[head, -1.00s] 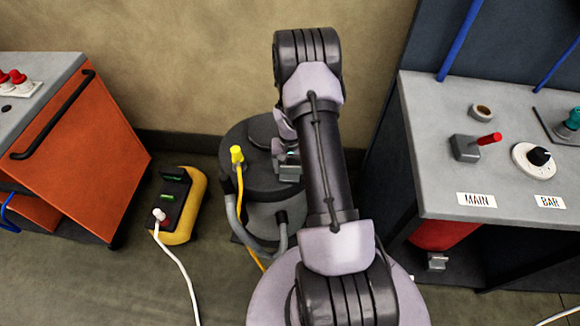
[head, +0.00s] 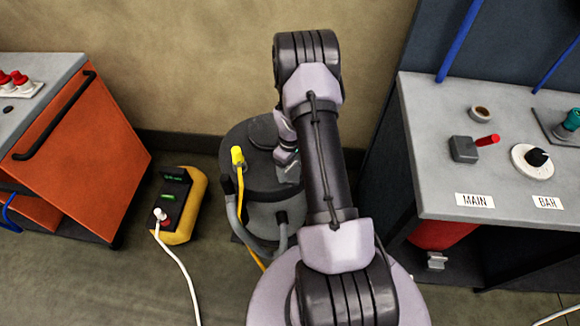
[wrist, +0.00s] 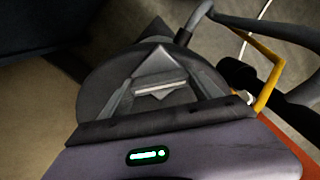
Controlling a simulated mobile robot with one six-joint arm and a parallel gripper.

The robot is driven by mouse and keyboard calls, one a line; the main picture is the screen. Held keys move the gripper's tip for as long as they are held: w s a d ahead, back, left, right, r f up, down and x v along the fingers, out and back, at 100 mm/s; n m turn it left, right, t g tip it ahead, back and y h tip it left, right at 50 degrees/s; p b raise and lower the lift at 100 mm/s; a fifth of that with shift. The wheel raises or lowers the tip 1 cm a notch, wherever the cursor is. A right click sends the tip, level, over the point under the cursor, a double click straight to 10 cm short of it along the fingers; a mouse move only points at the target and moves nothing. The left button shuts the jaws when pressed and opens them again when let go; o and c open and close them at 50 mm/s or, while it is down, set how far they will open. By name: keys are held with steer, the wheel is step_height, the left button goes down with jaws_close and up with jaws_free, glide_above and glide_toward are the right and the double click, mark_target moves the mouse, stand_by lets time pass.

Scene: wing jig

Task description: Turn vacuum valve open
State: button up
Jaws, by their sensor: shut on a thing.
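A dark round vacuum unit (head: 262,180) stands on the floor in the head view, partly behind my arm. My gripper (head: 287,165) is low over its top, at the right side. In the wrist view my gripper (wrist: 160,85) is shut on a small pale grey bar, which I take for the handle of the vacuum valve (wrist: 160,88). The fingers hide most of the valve, so its exact angle cannot be told. The dark round top shows around the fingers.
A yellow plug with cable (head: 238,157) and a grey hose (head: 240,225) are at the unit's left. A yellow-black box (head: 182,205) stands further left.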

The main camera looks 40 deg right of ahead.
steer(key=n, duration=0.6)
steer(key=shift+p, duration=0.35)
steer(key=shift+n, duration=0.3)
steer(key=o, duration=1.4)
step_height(320, 180, up, 17)
steer(key=p, duration=0.5)
steer(key=shift+r, duration=0.2)
